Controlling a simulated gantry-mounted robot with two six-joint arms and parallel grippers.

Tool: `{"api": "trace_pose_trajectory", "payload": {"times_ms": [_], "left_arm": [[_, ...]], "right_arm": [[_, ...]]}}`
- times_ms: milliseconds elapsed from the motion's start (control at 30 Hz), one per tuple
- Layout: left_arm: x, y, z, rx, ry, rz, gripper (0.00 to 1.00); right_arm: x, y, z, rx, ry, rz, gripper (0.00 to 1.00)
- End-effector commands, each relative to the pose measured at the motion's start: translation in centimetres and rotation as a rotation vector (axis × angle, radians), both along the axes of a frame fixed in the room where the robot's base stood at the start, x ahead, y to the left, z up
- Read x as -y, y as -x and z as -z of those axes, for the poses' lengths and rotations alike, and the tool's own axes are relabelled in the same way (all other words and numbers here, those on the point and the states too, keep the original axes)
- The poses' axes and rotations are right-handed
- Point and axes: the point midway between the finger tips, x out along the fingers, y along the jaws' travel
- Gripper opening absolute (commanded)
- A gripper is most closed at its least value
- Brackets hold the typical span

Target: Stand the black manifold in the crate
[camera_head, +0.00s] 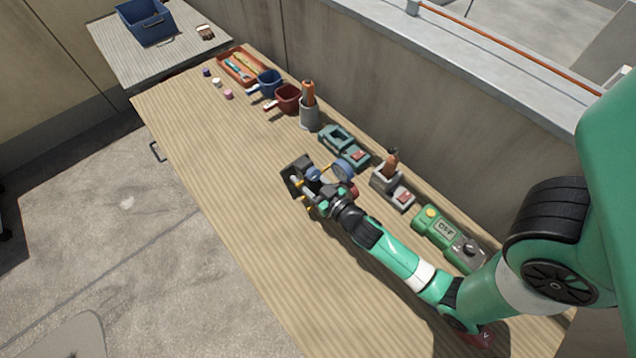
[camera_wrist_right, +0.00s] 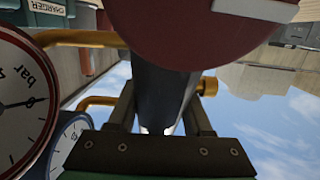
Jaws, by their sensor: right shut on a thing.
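My right gripper (camera_head: 322,188) is shut on the black manifold (camera_wrist_right: 160,92), above the wooden bench. In the right wrist view the manifold's dark body passes between the fingers. A large red disc (camera_wrist_right: 200,25) covers its top end there. A red-rimmed gauge (camera_wrist_right: 18,100) and a blue-rimmed gauge (camera_wrist_right: 68,140) sit at its left, with brass fittings (camera_wrist_right: 80,39). The fingers hide part of it. In the head view its gauge (camera_head: 343,170) shows beside my gripper. The blue crate (camera_head: 146,27) stands far off at upper left. My left gripper is out of view.
The crate stands on a grey-topped cabinet (camera_head: 115,45) beside a small brush (camera_head: 205,32). Along the bench's wall side are an orange tray (camera_head: 240,66), blue and red cups, holders (camera_head: 309,112), a teal charger (camera_head: 345,146) and a green device (camera_head: 440,232). The bench's left middle is clear.

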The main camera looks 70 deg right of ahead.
Motion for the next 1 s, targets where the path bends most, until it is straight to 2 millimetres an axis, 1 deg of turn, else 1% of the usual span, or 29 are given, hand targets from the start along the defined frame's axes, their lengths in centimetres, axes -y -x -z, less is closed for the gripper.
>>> {"api": "trace_pose_trajectory", "payload": {"times_ms": [33, 100, 133, 1000], "left_arm": [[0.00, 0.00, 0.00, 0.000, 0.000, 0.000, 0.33], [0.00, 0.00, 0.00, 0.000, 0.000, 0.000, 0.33], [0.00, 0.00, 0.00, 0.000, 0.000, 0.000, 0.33], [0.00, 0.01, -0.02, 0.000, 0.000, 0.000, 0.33]], "right_arm": [[-0.01, 0.01, 0.00, 0.000, 0.000, 0.000, 0.13], [-0.01, 0.02, 0.00, 0.000, 0.000, 0.000, 0.00], [-0.01, 0.02, -0.01, 0.000, 0.000, 0.000, 0.00], [-0.01, 0.01, -0.04, 0.000, 0.000, 0.000, 0.00]]}}
